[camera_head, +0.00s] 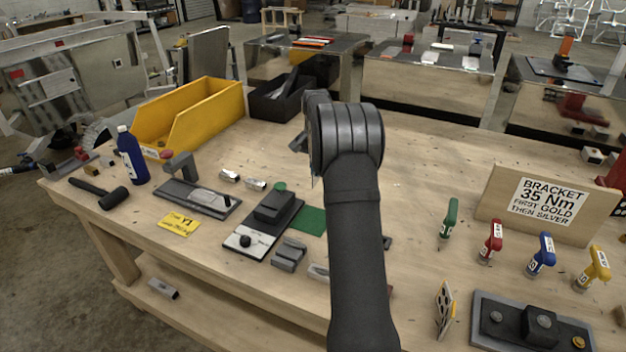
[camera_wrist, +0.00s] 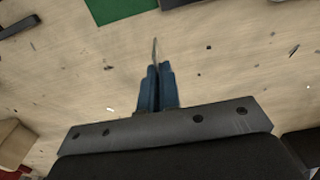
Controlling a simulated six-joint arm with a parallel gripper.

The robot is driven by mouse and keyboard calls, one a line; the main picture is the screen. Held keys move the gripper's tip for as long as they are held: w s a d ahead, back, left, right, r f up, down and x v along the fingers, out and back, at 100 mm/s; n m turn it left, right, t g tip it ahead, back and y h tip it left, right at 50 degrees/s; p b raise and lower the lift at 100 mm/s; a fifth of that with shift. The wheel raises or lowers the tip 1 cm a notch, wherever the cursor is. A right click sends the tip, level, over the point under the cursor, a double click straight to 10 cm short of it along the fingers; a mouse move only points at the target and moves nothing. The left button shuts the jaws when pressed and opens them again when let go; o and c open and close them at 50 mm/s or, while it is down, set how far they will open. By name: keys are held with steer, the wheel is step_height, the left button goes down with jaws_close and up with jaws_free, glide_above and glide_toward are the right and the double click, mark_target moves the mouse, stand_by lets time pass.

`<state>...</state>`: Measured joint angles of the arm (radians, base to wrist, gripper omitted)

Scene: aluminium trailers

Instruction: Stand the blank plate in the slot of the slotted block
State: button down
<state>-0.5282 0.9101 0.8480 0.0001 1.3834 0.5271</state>
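My gripper's blue fingers (camera_wrist: 156,85) are close together in the wrist view, around a thin plate seen edge-on (camera_wrist: 155,50) that sticks out past the fingertips. This looks like the blank plate, held above the bench. In the head view my arm hides most of the gripper; a thin pale sliver shows below the wrist, left of the arm. A grey block with a groove-like gap (camera_head: 289,254), possibly the slotted block, lies on the bench left of my forearm. I cannot tell for sure that it is the slotted block, and I cannot make it out in the wrist view.
A green mat (camera_head: 309,220) and a dark fixture (camera_head: 272,207) on a base plate lie left of my arm. A yellow bin (camera_head: 190,115) stands at the back left. Coloured-handled tools (camera_head: 491,238) and a bracket sign (camera_head: 548,200) stand at right. Bare bench lies between.

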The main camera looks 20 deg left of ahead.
steer(key=shift+a+f, duration=0.2)
steer(key=shift+f, duration=0.9)
steer(key=shift+a+f, duration=0.15)
steer(key=shift+f, duration=0.95)
steer(key=c, duration=1.7)
jaws_free()
steer(key=shift+f, duration=0.15)
step_height(320, 180, up, 11)
steer(key=shift+r, duration=0.2)
steer(key=shift+o, duration=0.7)
steer(key=shift+r, duration=0.45)
